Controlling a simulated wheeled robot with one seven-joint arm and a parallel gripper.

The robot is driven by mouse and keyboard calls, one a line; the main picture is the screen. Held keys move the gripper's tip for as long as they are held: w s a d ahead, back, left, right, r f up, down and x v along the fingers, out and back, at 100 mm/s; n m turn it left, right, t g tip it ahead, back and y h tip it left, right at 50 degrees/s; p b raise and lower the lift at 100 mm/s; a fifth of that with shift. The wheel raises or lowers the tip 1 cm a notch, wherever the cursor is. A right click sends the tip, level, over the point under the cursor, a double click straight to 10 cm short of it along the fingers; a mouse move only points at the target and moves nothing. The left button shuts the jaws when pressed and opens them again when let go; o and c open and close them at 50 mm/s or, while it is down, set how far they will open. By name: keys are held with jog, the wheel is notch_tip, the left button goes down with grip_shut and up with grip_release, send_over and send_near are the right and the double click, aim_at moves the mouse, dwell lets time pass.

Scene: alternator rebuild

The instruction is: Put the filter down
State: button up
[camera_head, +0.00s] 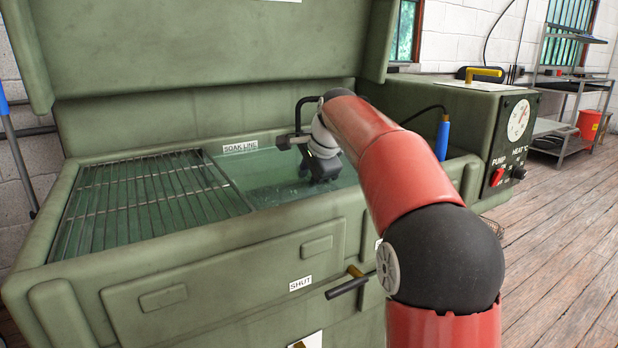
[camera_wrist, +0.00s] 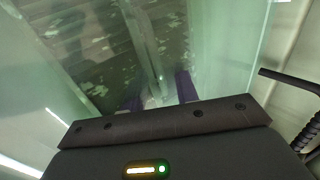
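My gripper (camera_head: 320,172) reaches down into the tank of greenish liquid (camera_head: 272,180), close to the "SOAK LINE" label (camera_head: 240,147). In the wrist view two purple finger parts (camera_wrist: 160,94) show below the liquid, with a gap between them. Something pale and blurred (camera_wrist: 154,101) lies in that gap; I cannot tell if it is the filter or if the fingers touch it. No filter can be made out clearly in either view.
A wire rack (camera_head: 150,203) covers the left part of the tank. The green lid (camera_head: 200,45) stands open behind. A control box (camera_head: 490,125) with a dial is at the right. A blue-handled tool (camera_head: 442,138) and a black hose (camera_head: 300,108) are near my arm.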

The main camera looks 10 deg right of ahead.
jog(key=p+v, duration=0.1)
jog(key=v, duration=1.1)
jog(key=shift+p, duration=0.4)
jog(key=shift+r, duration=0.1)
